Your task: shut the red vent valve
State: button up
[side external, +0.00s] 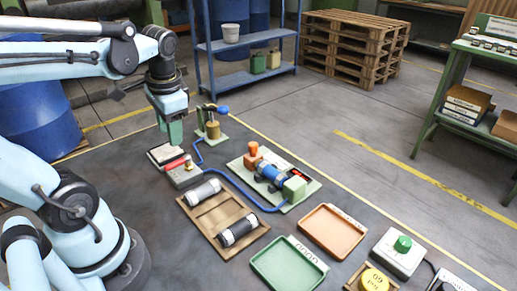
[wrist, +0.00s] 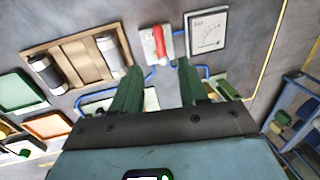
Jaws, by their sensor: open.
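My gripper (side external: 174,141) hangs fingers down near the valve block and a neighbouring gauge box (side external: 163,153). In the wrist view my gripper (wrist: 157,74) has its two green fingers wide apart with nothing between them. It appears clear of the handle; the exact height gap is hard to tell.
The gauge (wrist: 207,32) sits close beside the valve. A blue hose (side external: 240,188) runs to a pump on a green plate (side external: 313,187). A wooden tray (side external: 211,217) with two cylinders lies in front. A brass device with a blue handle (side external: 213,125) stands behind.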

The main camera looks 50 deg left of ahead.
aim_at(174, 162)
jog(key=shift+a+f, duration=0.3)
jog(key=shift+f, duration=1.25)
jog(key=shift+a+f, duration=0.3)
jog(key=shift+f, duration=1.3)
jog(key=shift+a+f, duration=0.3)
jog(key=shift+f, duration=1.25)
jog(key=shift+c, duration=0.3)
grip_shut()
